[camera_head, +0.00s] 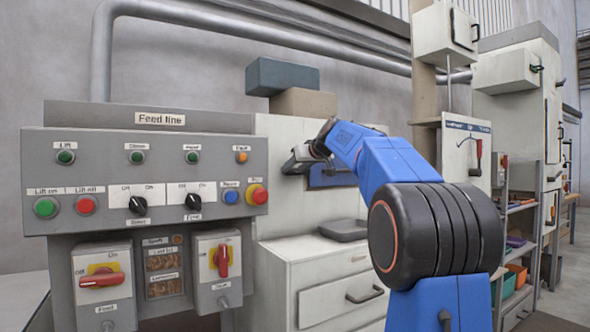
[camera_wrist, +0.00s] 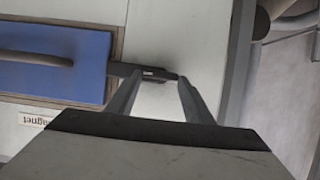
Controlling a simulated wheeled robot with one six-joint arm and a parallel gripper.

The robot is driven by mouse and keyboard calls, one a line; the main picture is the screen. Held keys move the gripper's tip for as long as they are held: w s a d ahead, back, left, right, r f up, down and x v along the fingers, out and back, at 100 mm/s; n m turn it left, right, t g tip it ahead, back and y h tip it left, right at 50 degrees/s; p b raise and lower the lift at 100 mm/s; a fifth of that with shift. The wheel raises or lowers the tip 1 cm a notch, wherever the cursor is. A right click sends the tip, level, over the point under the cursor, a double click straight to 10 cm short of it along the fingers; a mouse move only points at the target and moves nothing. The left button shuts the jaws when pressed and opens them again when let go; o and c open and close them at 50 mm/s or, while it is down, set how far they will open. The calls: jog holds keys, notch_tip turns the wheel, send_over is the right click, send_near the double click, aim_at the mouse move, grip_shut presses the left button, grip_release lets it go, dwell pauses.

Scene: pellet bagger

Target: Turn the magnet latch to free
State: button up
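The magnet latch (camera_wrist: 150,73) is a dark, narrow bar at the edge of a blue panel (camera_wrist: 50,62) in the wrist view. The bar sticks out from the panel's wooden-coloured frame onto the pale cabinet face. My gripper (camera_wrist: 160,80) has its two fingers apart, with the tips at the bar's outer part. I cannot tell whether they touch it. In the head view my gripper (camera_head: 300,160) is in front of the pale cabinet beside the blue panel (camera_head: 335,175); the latch cannot be made out there.
A label partly reading "magnet" (camera_wrist: 36,119) is beside the panel, which carries a dark handle (camera_wrist: 35,58). The Feed line control panel (camera_head: 145,180) stands left of my arm. A grey tray-like object (camera_head: 345,229) lies on the drawer cabinet (camera_head: 320,262) below.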

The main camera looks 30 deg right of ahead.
jog(key=shift+d, duration=0.1)
jog(key=m+y, duration=0.2)
jog(key=m, duration=0.1)
jog(key=shift+d+f, duration=0.1)
jog(key=shift+d, duration=0.2)
jog(key=m+y, duration=0.1)
jog(key=m, duration=0.1)
jog(key=m+t+y, duration=0.1)
jog(key=m, duration=0.1)
jog(key=f+m+y, duration=0.1)
jog(key=m+y, duration=0.1)
jog(key=shift+d, duration=0.4)
jog(key=shift+f+m+t+y, duration=0.2)
jog(key=shift+m+t, duration=0.25)
jog(key=shift+m, duration=0.65)
jog(key=shift+f+m+t+y, duration=0.1)
jog(key=shift+m+t+y, duration=0.3)
jog(key=shift+m, duration=0.7)
jog(key=o, duration=1.1)
jog(key=shift+d, duration=0.1)
jog(key=shift+c, duration=0.2)
